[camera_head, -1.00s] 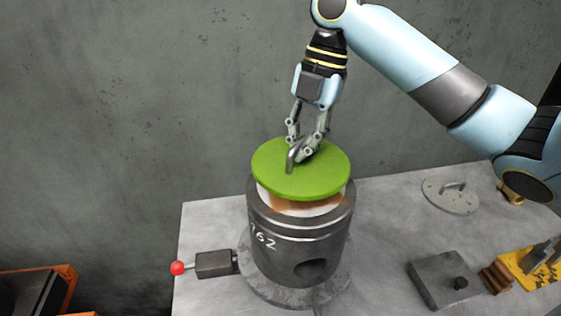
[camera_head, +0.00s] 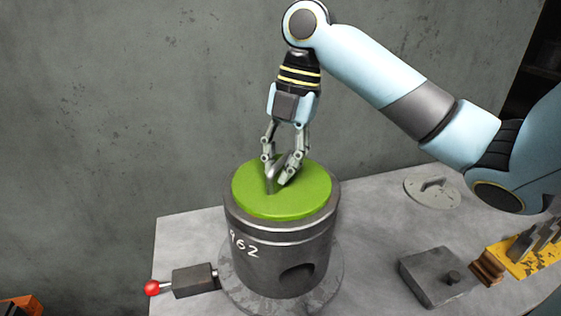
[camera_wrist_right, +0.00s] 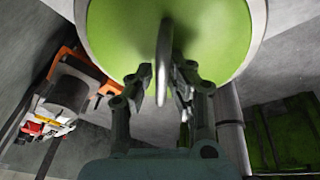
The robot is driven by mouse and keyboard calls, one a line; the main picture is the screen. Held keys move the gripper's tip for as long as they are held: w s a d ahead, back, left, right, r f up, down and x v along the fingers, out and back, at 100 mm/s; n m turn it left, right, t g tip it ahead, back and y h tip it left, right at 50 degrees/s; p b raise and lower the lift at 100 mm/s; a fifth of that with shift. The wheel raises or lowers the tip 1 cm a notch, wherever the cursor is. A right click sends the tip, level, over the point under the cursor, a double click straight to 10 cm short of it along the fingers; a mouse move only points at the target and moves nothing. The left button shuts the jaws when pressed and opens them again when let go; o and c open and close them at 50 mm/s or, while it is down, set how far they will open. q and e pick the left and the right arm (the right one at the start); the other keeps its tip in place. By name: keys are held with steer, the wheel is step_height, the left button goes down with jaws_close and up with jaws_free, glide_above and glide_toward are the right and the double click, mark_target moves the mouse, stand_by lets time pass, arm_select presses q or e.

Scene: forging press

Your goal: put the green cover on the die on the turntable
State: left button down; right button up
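The green cover (camera_head: 305,202) is a round disc with a grey handle (camera_head: 271,180) on top. It lies about level in the top of the dark cylindrical die (camera_head: 262,260), which is marked 962, with the die's rim around it. The die stands upright on the round grey turntable (camera_head: 330,285). My right gripper (camera_head: 277,178) is above the cover with its fingers closed about the handle. In the right wrist view the cover (camera_wrist_right: 215,35) fills the top, and the handle (camera_wrist_right: 163,55) stands between the fingertips (camera_wrist_right: 165,78). My left gripper is not in view.
A lever with a red knob (camera_head: 152,288) sticks out left of the turntable. To the right on the table (camera_head: 375,225) are a grey disc with a handle (camera_head: 432,191), a dark block (camera_head: 437,278) and a yellow rack (camera_head: 525,260). A wall stands behind.

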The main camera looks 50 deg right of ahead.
mark_target(282, 158)
steer(key=shift+o, duration=0.7)
steer(key=shift+r, duration=0.1)
steer(key=shift+r, duration=0.25)
steer(key=v, duration=0.5)
steer(key=shift+d+b, duration=0.1)
steer(key=shift+b, duration=0.3)
steer(key=p+v, duration=0.3)
steer(key=v, duration=0.3)
steer(key=shift+r, duration=0.3)
steer(key=shift+s, duration=0.1)
